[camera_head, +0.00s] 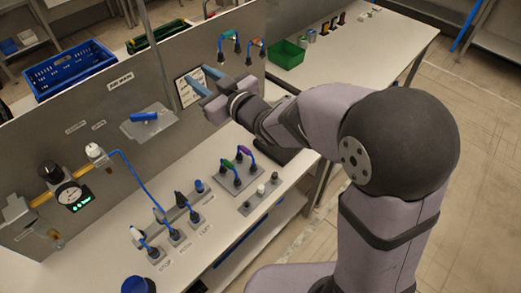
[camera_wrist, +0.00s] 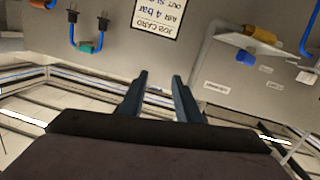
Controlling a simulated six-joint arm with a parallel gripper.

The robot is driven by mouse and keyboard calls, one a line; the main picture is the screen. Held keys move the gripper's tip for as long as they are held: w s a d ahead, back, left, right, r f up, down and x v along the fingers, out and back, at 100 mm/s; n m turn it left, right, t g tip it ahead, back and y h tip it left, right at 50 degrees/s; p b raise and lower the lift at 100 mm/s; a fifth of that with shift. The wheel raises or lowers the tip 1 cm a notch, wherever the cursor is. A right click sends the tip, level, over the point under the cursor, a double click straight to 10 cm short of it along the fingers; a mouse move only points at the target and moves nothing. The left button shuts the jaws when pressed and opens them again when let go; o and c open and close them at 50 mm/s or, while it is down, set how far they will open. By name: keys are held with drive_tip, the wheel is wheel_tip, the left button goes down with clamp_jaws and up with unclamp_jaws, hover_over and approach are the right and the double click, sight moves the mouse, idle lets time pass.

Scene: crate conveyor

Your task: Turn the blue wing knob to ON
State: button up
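The blue wing knob (camera_head: 143,117) sits on a pale grey plate (camera_head: 150,127) on the upright grey panel, left of my gripper in the head view. Its wing looks roughly level there. A blue part that looks like the same knob (camera_wrist: 244,57) shows at the right in the wrist view, which is upside down. The ON marking is not readable. My gripper (camera_head: 203,79) is in front of the job card, right of the knob and apart from it. Its two fingers (camera_wrist: 160,76) are spread with nothing between them.
The job card (camera_head: 188,88) hangs on the panel (camera_head: 95,105). Cables with plugs (camera_head: 240,45) hang right of it. A gauge with a green display (camera_head: 80,201) and a blue hose (camera_head: 134,172) are at left. Several plugs and switches stand on the bench (camera_head: 215,225) below.

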drive_tip(key=s+d+f+m+g+h, duration=0.2)
drive_tip(key=s+d+f+g+h, duration=0.1)
drive_tip(key=d+f, duration=0.4)
drive_tip(key=s+d+f+m+g+h+p, duration=0.1)
drive_tip(key=s+d+f+m+g+h, duration=0.1)
drive_tip(key=s+d+f+h, duration=0.3)
drive_tip(key=shift+s+d+f+m+g, duration=0.4)
drive_tip(key=shift+s+d+f+m, duration=0.7)
drive_tip(key=shift+f, duration=1)
drive_tip(key=shift+s+a+n, duration=0.15)
drive_tip(key=shift+s+n, duration=0.05)
drive_tip(key=shift+n, duration=0.2)
